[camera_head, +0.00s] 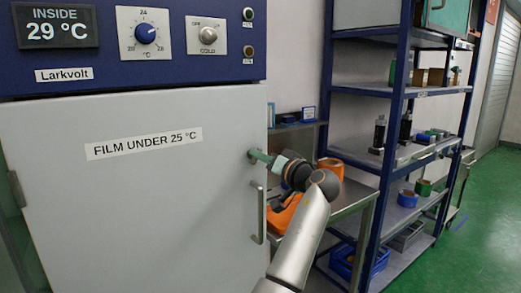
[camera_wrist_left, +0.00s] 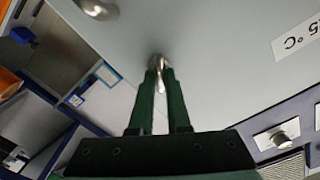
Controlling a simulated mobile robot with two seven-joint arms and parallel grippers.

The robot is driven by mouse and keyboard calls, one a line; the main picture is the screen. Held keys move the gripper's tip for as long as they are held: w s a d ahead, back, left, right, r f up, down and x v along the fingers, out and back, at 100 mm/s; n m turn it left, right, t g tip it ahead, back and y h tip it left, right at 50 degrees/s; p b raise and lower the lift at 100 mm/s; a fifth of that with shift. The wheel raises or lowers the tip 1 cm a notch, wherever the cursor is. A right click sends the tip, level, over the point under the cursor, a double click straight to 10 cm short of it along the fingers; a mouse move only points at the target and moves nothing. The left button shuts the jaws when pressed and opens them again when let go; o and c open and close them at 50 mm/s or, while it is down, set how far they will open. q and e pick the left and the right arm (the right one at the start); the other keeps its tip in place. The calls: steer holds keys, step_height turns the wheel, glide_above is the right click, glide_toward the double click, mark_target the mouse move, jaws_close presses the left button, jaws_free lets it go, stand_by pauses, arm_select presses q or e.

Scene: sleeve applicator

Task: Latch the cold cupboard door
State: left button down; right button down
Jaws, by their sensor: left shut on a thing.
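The pale grey cold cupboard door (camera_head: 140,210) fills the left of the head view and carries the label "FILM UNDER 25 °C". It looks flush or nearly so with the blue housing; I cannot tell whether a small gap remains. My left gripper (camera_head: 256,156) is at the door's upper right edge. In the left wrist view, its green fingers (camera_wrist_left: 161,74) are shut on a small metal latch handle (camera_wrist_left: 157,60), whose tip shows between them. The fingers hide most of the latch in the head view. The bar handle (camera_head: 258,212) is below. My right gripper is not in view.
The blue control panel (camera_head: 130,35) above the door reads "INSIDE 29 °C" and has two knobs. A metal side table (camera_head: 345,200) with orange items stands right of the cupboard. A blue shelf rack (camera_head: 395,120) stands farther right. Green floor (camera_head: 480,240) is clear at far right.

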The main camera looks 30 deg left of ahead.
arm_select(q)
steer(key=m+p, duration=0.4)
steer(key=m, duration=0.2)
steer(key=shift+m, duration=0.3)
steer(key=shift+w+f+m+p, duration=0.1)
steer(key=shift+m+p, duration=0.65)
steer(key=shift+m, duration=0.45)
steer(key=shift+f+m, duration=0.1)
steer(key=shift+m, duration=1.1)
steer(key=c, duration=0.9)
jaws_free()
steer(key=shift+d, duration=0.15)
steer(key=b+v, duration=0.2)
steer(key=v, duration=1)
steer(key=shift+d+b, duration=0.1)
steer(key=shift+b, duration=0.3)
